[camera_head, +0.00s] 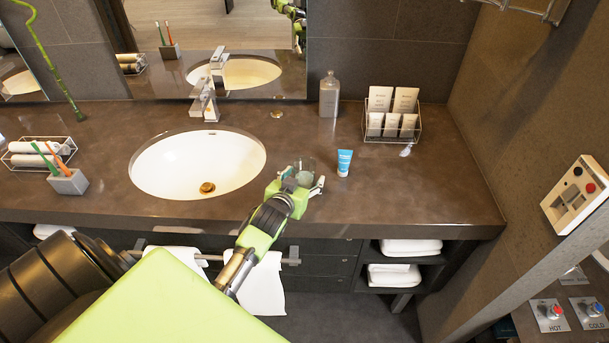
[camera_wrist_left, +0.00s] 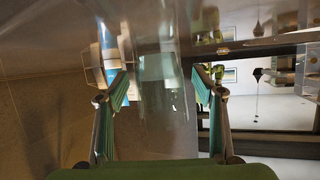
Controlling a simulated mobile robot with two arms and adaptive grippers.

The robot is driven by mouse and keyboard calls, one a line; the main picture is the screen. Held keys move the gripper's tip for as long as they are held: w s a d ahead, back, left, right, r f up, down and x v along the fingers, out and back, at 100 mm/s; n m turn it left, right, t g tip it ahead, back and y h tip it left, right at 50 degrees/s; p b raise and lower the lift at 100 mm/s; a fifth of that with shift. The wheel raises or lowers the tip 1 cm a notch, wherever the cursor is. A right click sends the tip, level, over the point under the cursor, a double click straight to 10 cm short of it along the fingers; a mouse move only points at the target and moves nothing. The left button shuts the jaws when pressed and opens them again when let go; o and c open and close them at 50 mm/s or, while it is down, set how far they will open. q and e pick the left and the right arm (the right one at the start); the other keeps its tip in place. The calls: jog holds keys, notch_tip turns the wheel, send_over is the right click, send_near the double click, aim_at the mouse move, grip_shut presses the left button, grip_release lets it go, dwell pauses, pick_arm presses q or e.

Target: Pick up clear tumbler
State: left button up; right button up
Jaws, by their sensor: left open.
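The clear tumbler (camera_head: 308,166) stands on the brown vanity counter, right of the sink, partly hidden behind my left gripper. My left gripper (camera_head: 302,180) is open at the tumbler's near side. In the left wrist view the tumbler (camera_wrist_left: 165,85) shows as a see-through shape between the two spread fingers of the gripper (camera_wrist_left: 162,98). I cannot tell whether either finger touches it. My right gripper is not in view.
A blue and white tube (camera_head: 344,163) stands close right of the tumbler. Behind are a bottle (camera_head: 329,95) and a wire rack of packets (camera_head: 391,139). The sink (camera_head: 160,165) is to the left, with a toothbrush holder (camera_head: 68,183) beyond it. The counter's front right is clear.

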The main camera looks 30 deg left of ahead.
pick_arm(q)
jog(key=shift+w+a+f, duration=0.15)
jog(key=shift+w+f, duration=0.05)
jog(key=shift+w, duration=0.2)
jog(key=c, duration=1.4)
jog(key=shift+r, duration=0.1)
